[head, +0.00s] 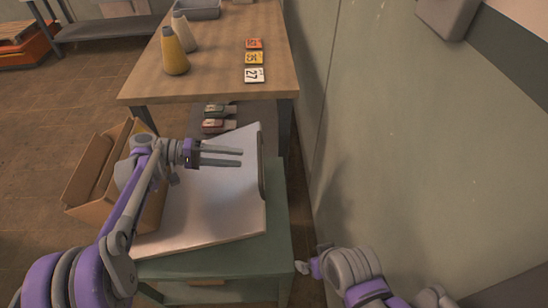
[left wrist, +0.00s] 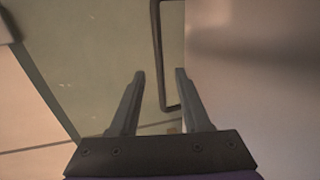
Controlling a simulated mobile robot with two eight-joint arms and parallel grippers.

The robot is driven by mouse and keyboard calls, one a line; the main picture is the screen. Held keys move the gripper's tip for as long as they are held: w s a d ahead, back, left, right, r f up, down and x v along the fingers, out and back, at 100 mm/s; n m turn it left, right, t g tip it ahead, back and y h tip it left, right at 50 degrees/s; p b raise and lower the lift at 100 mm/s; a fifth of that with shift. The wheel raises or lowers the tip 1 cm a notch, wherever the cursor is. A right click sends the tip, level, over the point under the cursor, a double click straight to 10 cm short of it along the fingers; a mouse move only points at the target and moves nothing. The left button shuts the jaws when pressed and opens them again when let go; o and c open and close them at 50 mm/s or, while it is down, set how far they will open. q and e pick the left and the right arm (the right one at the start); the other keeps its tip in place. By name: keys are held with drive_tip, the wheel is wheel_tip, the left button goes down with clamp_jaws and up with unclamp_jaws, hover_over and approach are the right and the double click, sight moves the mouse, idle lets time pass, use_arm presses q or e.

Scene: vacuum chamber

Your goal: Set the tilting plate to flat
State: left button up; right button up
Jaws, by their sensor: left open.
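The tilting plate (head: 215,205) is a pale, smooth panel on a green stand (head: 280,225) in the head view. It looks tilted, its right side higher than its left. A dark bar handle (head: 262,165) runs along its right edge. My left gripper (head: 242,157) is open above the plate, its fingers pointing at the handle. In the left wrist view, the handle (left wrist: 157,50) shows beyond and between the open fingers (left wrist: 160,75), with the plate (left wrist: 250,90) on the right. No contact is visible. My right arm is at lower right; its finger state is unclear.
An open cardboard box (head: 85,180) stands left of the plate. A wooden table (head: 215,60) behind holds yellow and beige cones and numbered cards (head: 254,75). A green-grey wall (head: 420,150) closes the right side, with a narrow gap beside the stand.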

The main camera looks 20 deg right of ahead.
use_arm(q)
drive_tip(key=shift+w+d+f, duration=0.1)
drive_tip(key=shift+d+f, duration=0.05)
drive_tip(key=shift+d, duration=0.35)
drive_tip(key=x, duration=1)
drive_tip(key=shift+b, duration=0.35)
clamp_jaws()
idle(0.5)
